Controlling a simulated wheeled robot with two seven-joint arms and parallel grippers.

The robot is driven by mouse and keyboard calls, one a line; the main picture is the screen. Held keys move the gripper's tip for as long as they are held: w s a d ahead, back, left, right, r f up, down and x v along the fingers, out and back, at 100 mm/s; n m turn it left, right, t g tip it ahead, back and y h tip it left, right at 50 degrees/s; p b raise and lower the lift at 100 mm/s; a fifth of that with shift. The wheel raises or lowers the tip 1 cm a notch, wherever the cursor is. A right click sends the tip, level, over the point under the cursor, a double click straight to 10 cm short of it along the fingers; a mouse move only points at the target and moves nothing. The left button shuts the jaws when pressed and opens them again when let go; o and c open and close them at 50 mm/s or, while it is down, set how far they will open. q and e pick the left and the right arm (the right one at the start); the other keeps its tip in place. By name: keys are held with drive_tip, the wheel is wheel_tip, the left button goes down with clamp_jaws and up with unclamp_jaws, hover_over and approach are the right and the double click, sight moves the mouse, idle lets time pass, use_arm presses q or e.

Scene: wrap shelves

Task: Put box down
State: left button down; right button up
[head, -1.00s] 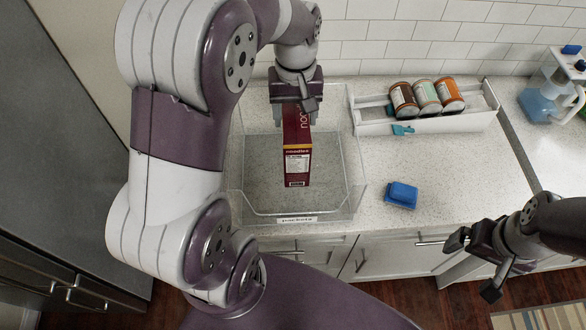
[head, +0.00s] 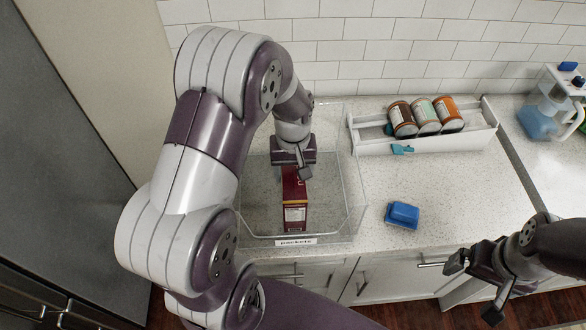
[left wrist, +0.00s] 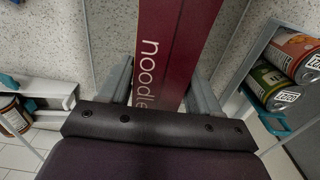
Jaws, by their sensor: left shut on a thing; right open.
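A dark red noodle box (head: 294,208) is inside a clear open bin (head: 347,215) with a "packets" label on its front. My left gripper (head: 297,171) is shut on the upper end of the box. In the left wrist view the box (left wrist: 178,40) sits between the two fingers (left wrist: 160,88), with "noodle" lettering showing. The box's lower end is low in the bin; I cannot tell whether it touches the bin floor. My right gripper (head: 474,283) is open and empty, in front of the counter at the lower right.
A white tray (head: 425,142) with three cans (head: 426,115) stands right of the bin, near the tiled wall. A blue sponge-like block (head: 402,214) lies on the counter (head: 450,190). A blue jug (head: 540,120) is at the far right. The bin has free room beside the box.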

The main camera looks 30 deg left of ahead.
use_arm(q)
drive_tip(key=shift+f, duration=0.1)
drive_tip(key=shift+c, duration=1.1)
unclamp_jaws()
drive_tip(key=shift+s, duration=0.1)
drive_tip(key=shift+r, duration=0.45)
wheel_tip(320, 180, up, 11)
drive_tip(key=s+d+f+m, duration=0.1)
drive_tip(key=s+m, duration=0.1)
drive_tip(key=s, duration=0.1)
drive_tip(key=s+d+f+m+t, duration=0.1)
drive_tip(key=s+d+f+m, duration=0.3)
drive_tip(key=s, duration=0.1)
drive_tip(key=shift+s+d+f, duration=0.2)
drive_tip(key=shift+s, duration=0.15)
